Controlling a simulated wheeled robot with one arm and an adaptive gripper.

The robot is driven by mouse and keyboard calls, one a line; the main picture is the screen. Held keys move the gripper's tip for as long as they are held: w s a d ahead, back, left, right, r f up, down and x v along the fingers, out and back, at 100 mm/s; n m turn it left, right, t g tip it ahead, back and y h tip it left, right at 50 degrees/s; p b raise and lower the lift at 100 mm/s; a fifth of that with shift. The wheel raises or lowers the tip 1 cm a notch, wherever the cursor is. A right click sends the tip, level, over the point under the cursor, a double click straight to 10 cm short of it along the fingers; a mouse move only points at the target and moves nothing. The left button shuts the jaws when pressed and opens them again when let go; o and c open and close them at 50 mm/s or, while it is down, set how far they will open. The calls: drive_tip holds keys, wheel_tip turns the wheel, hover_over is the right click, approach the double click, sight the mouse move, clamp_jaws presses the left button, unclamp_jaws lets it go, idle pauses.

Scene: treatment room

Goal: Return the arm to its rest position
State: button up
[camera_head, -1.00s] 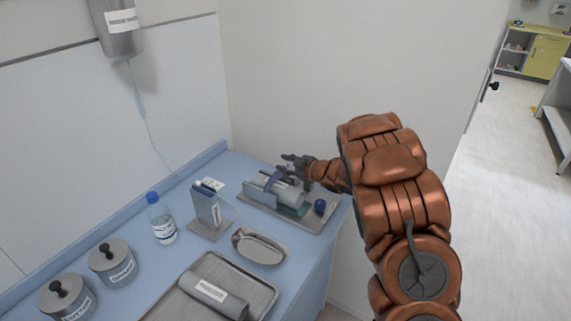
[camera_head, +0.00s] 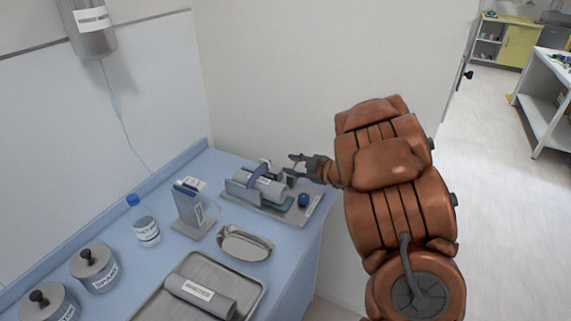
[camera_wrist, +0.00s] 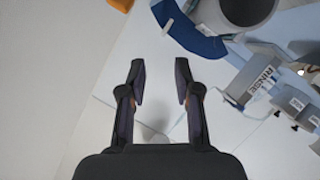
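My gripper (camera_head: 294,165) is at the right end of the blue counter, above the back right of a tray (camera_head: 284,215) that holds a grey roll in a cradle. My arm reaches in from the lower right in the head view. In the wrist view my gripper (camera_wrist: 159,85) shows its two fingers apart with nothing between them. The grey roll with its blue strap (camera_wrist: 192,35) lies ahead and to the right of the fingers there, apart from them.
On the blue counter stand a bottle (camera_head: 146,232), a slanted holder (camera_head: 192,213), a kidney dish (camera_head: 247,254), lidded tins (camera_head: 95,270) and a metal tray (camera_head: 252,299) with a labelled roll. A wall (camera_head: 290,70) is behind my gripper. Open floor (camera_head: 500,220) lies to the right.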

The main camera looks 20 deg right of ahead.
drive_tip(key=shift+s+d+r, duration=0.1)
drive_tip(key=shift+s+r, duration=0.05)
drive_tip(key=shift+s, duration=0.05)
idle(0.5)
drive_tip(key=d+r+m+h, duration=0.4)
drive_tip(key=d+r+h, duration=0.2)
drive_tip(key=d+h, duration=0.15)
drive_tip(key=s+d+r+m+g+h, duration=0.1)
drive_tip(key=s+r+m+g+h, duration=0.1)
drive_tip(key=s+m+g+h, duration=0.45)
drive_tip(key=s+a+f+g+y, duration=0.1)
drive_tip(key=s+a+g+y, duration=0.1)
drive_tip(key=s+a, duration=0.5)
drive_tip(key=s+a+f+m+g+y, duration=0.1)
drive_tip(key=s+a+g+y, duration=0.2)
drive_tip(key=s, duration=1.5)
drive_tip(key=s+a+f+m+g+y, duration=0.1)
drive_tip(key=s+a+f+g+y, duration=0.1)
drive_tip(key=s+a, duration=1)
drive_tip(key=shift+s+g+y, duration=0.25)
drive_tip(key=shift+g+y, duration=0.05)
drive_tip(key=shift+g, duration=0.35)
drive_tip(key=shift+f, duration=0.1)
drive_tip(key=shift+c, duration=0.4)
